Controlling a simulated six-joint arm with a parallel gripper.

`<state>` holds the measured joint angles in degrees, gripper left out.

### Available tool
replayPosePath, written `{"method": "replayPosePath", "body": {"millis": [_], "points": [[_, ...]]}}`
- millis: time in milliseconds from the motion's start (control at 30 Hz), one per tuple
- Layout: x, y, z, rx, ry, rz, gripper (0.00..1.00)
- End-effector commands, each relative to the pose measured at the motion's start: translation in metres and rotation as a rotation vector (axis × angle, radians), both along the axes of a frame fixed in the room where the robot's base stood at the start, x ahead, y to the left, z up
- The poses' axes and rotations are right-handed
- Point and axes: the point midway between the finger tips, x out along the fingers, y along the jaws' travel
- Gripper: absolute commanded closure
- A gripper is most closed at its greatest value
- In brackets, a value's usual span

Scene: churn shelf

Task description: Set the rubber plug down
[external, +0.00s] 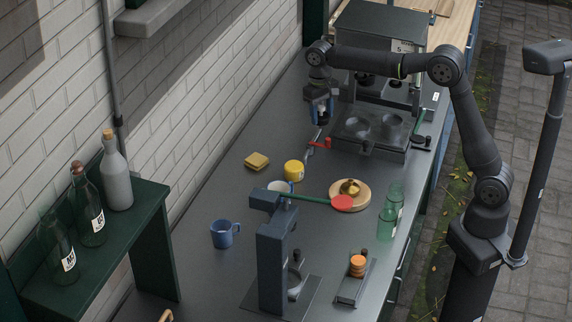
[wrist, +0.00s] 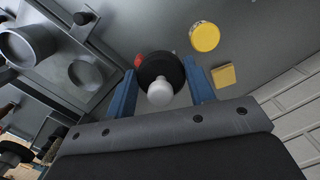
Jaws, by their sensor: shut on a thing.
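The rubber plug (wrist: 153,70) shows in the wrist view as a dark round piece with a pale rounded knob. It sits between the blue fingers of my gripper (external: 320,110), which is shut on it. In the external view my gripper points down above the far part of the grey counter (external: 207,272), between the wall and the espresso machine. The plug is small and mostly hidden by the fingers there. It appears held above the counter; the exact gap cannot be told.
A red-handled tap (external: 324,142) is close below my gripper. A yellow tin (external: 294,170) and yellow sponge (external: 257,161) lie nearer the camera. A wooden board (external: 361,199), mug (external: 222,235) and grey stand (external: 270,265) are farther forward.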

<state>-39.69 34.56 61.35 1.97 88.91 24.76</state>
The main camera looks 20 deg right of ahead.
Motion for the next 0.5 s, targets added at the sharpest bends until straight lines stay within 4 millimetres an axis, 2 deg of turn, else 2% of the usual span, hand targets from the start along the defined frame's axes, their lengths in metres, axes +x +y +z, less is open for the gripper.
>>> {"method": "replayPosePath", "body": {"millis": [200, 500], "points": [[-0.03, -0.015, 0.011, -0.003, 0.014, 0.292, 0.74], [-0.044, -0.024, 0.015, -0.004, 0.025, 0.442, 0.74]]}}
